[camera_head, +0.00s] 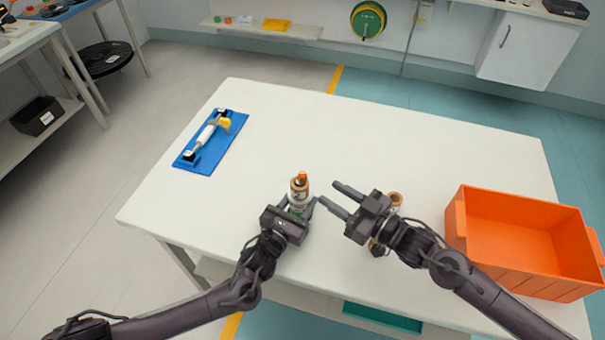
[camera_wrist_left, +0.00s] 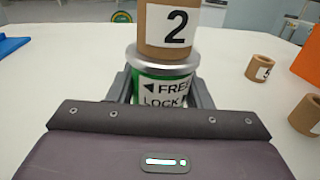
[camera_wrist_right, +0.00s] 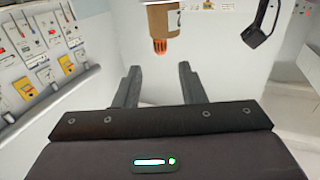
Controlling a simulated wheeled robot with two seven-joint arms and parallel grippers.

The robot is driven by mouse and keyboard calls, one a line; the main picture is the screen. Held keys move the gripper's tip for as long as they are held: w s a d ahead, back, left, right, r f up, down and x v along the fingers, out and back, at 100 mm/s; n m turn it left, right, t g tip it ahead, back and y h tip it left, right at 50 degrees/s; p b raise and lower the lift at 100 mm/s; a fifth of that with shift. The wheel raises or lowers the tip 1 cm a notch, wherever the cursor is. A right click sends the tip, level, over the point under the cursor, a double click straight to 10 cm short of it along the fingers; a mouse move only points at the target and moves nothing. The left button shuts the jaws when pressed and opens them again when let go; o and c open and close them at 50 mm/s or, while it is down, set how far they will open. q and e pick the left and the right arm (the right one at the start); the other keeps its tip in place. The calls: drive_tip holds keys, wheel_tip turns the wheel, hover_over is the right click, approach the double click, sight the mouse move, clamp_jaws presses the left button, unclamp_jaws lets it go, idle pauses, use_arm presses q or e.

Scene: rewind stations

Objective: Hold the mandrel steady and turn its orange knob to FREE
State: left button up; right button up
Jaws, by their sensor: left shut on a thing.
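The mandrel stands upright near the table's front edge. A brown core marked 2 (camera_wrist_left: 172,28) is around its upper part, and its orange knob (camera_head: 302,176) is on top. The knob also shows in the right wrist view (camera_wrist_right: 160,46). Below the core, the mandrel's label (camera_wrist_left: 165,88) reads FREE and LOCK. My left gripper (camera_head: 299,207) is shut on the mandrel's body below the core. My right gripper (camera_head: 329,193) is open and empty, its fingers pointing left toward the mandrel, apart from the knob.
An orange bin (camera_head: 470,200) stands at the table's right. Two loose brown cores, one here (camera_wrist_left: 260,70) and one nearer (camera_wrist_left: 305,115), stand to the right of the mandrel. A blue board (camera_head: 224,148) with a white roller lies at the left. The far middle of the table is clear.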

sight(303, 179)
drive_tip(key=x, duration=0.9)
drive_tip(key=shift+w+a, duration=0.15)
drive_tip(key=shift+a, duration=0.15)
drive_tip(key=shift+c, duration=0.3)
clamp_jaws()
drive_tip(key=shift+a+m+t+h, duration=0.1)
drive_tip(key=shift+m+t+h, duration=0.2)
drive_tip(key=shift+m, duration=0.1)
drive_tip(key=m+t+h, duration=0.2)
drive_tip(key=h, duration=0.1)
drive_tip(key=shift+m+t, duration=0.4)
drive_tip(key=m+t+h, duration=0.1)
drive_tip(key=m+h, duration=0.1)
drive_tip(key=h, duration=0.1)
drive_tip(key=m+t+h, duration=0.1)
drive_tip(key=h, duration=0.2)
drive_tip(key=shift+m+t, duration=0.3)
drive_tip(key=shift+m, duration=0.1)
drive_tip(key=shift+h, duration=0.4)
